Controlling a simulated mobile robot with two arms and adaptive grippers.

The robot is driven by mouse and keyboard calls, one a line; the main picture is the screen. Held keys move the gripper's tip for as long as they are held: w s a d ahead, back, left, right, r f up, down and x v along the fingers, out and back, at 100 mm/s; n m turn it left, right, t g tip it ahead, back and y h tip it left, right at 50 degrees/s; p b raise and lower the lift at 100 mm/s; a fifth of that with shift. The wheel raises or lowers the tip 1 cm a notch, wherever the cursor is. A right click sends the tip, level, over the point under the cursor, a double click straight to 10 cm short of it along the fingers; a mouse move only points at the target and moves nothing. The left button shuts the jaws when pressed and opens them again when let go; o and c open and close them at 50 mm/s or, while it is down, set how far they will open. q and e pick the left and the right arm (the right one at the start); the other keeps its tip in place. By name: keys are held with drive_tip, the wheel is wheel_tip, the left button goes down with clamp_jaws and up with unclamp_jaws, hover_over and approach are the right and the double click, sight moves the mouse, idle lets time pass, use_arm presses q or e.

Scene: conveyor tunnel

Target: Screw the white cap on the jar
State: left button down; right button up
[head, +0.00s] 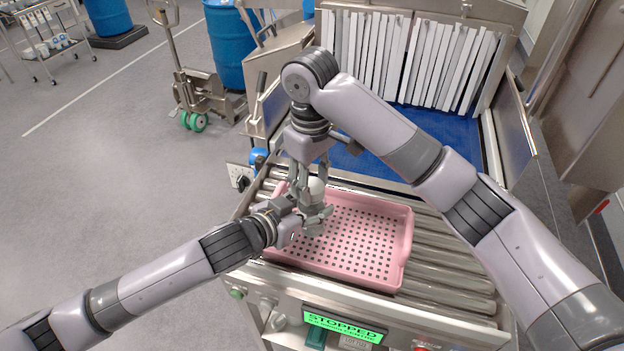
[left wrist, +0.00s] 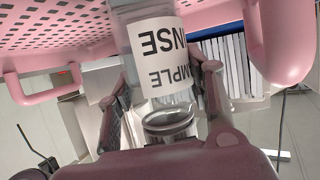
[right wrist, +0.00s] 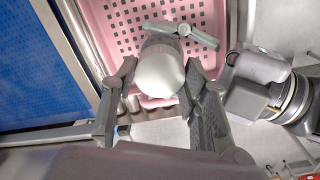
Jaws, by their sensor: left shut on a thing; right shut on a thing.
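The white cap (head: 317,186) is between the fingers of my right gripper (head: 310,178), which reaches down from above and is shut on it. The cap's rounded white top fills the gap between those fingers in the right wrist view (right wrist: 160,74). My left gripper (head: 308,217) is shut on the jar from the side, just below the right one. The jar is clear with a white printed label, upside down in the left wrist view (left wrist: 160,50). Fingers hide most of the jar in the head view. I cannot tell whether the cap touches the jar's rim.
A pink perforated tray (head: 398,262) lies on the steel rollers (head: 455,270) below the grippers and looks empty. A tunnel with white strip curtains (head: 400,60) and a blue belt (head: 375,165) is behind. A green "STOPPED" display (head: 343,325) is on the front.

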drive_tip(key=m, duration=1.5)
drive_tip(key=shift+m, duration=0.4)
drive_tip(key=m, duration=1.4)
drive_tip(key=shift+w, duration=0.1)
drive_tip(key=o, duration=0.8)
drive_tip(key=shift+f, duration=0.1)
drive_tip(key=shift+c, duration=0.2)
